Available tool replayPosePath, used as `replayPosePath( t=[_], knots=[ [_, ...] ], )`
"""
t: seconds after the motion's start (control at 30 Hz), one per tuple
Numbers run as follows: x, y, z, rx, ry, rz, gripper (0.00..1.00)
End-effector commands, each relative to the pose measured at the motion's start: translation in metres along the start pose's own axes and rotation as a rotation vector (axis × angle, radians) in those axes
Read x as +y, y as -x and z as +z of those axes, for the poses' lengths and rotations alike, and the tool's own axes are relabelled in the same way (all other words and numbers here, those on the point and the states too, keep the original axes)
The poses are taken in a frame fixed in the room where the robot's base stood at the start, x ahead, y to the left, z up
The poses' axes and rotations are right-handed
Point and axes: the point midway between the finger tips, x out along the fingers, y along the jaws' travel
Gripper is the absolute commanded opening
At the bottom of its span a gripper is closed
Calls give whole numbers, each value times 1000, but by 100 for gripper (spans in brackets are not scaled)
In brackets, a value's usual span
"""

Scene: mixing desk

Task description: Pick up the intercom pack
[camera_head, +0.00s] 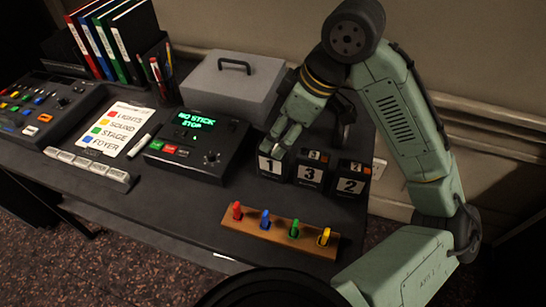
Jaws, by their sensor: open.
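Three small black boxes with white number labels, which look like intercom packs, stand in a row at the desk's right side. They read 1 (271,168), 3 (310,174) and 2 (351,187). My gripper (277,146) is open, pointing down right at the top of pack 1. Its fingers cover part of that pack's top and back. I cannot tell whether they touch it or straddle it. Packs 3 and 2 are to the right of my gripper and show small coloured marks on top.
A grey case (232,88) stands close behind my gripper. A black console (197,146) with green text "NO STICK STOP" is to the left. A wooden strip (262,235) with coloured pegs lies in front. A colour-key card (116,128) and mixer (42,108) are further left.

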Motion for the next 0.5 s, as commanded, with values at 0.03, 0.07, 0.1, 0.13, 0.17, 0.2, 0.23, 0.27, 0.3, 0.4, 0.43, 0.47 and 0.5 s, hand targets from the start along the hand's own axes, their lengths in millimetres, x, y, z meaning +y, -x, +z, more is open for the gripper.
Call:
replayPosePath(
  t=[0.03,0.07,0.1,0.13,0.17,0.2,0.23,0.27,0.3,0.4,0.43,0.47,0.5],
  knots=[
    [0,-4,0,1,0,-1,52],
    [0,-6,0,1,1,-1,52],
    [0,-8,0,1,0,-1,52],
    [0,-10,0,1,0,0,52],
    [0,-12,1,0,-1,0,52],
    [0,-16,2,0,-1,-1,52],
    [0,-21,2,0,-1,-1,52],
    [0,-25,3,1,-1,-1,52],
    [0,-32,4,0,-2,-3,52],
    [1,-47,5,1,-1,-1,52],
    [1,-51,5,0,-1,-2,52],
    [1,-54,5,0,-1,-2,52],
    [1,-57,5,0,-1,-1,52]
  ],
)
